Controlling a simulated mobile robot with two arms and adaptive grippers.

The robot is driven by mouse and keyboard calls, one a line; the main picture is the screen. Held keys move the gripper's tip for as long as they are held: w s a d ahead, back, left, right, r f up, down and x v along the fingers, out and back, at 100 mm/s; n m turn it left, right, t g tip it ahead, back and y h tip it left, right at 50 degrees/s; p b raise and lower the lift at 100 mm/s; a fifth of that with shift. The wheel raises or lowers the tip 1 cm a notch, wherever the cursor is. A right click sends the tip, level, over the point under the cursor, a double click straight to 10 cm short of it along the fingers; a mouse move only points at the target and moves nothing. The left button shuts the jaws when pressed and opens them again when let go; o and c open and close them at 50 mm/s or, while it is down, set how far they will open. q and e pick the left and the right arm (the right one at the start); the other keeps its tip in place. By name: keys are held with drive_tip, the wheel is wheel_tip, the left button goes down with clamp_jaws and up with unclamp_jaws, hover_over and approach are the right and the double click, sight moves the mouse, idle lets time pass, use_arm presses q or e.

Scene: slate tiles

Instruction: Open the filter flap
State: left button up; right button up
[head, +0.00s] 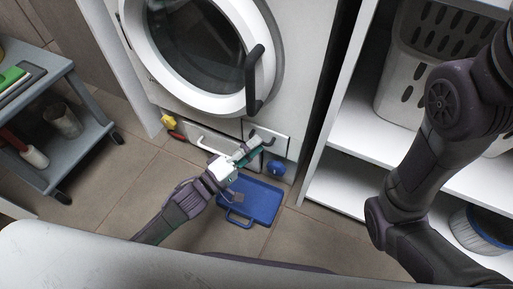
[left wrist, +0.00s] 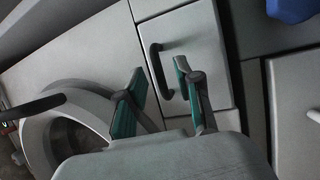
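The filter flap (head: 283,143) is a small light panel low on the front of the washing machine (head: 302,62), under the round door. It looks closed. In the left wrist view the flap (left wrist: 198,48) has a dark bar handle (left wrist: 156,72). My left gripper (head: 251,150) is in front of the flap, partly covering it in the head view. In the left wrist view its green-padded fingers (left wrist: 160,85) are apart, with the handle showing between them; I cannot tell whether they touch it. My right arm is at the right of the head view; its gripper is out of view.
A white shelf unit (head: 352,136) stands right, a grey trolley (head: 82,133) left. The black door handle (head: 252,80) juts out above.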

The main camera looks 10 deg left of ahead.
use_arm(q)
drive_tip(key=shift+w+d+r, duration=0.15)
drive_tip(key=shift+w+d, duration=0.2)
drive_tip(key=shift+w, duration=0.1)
clamp_jaws()
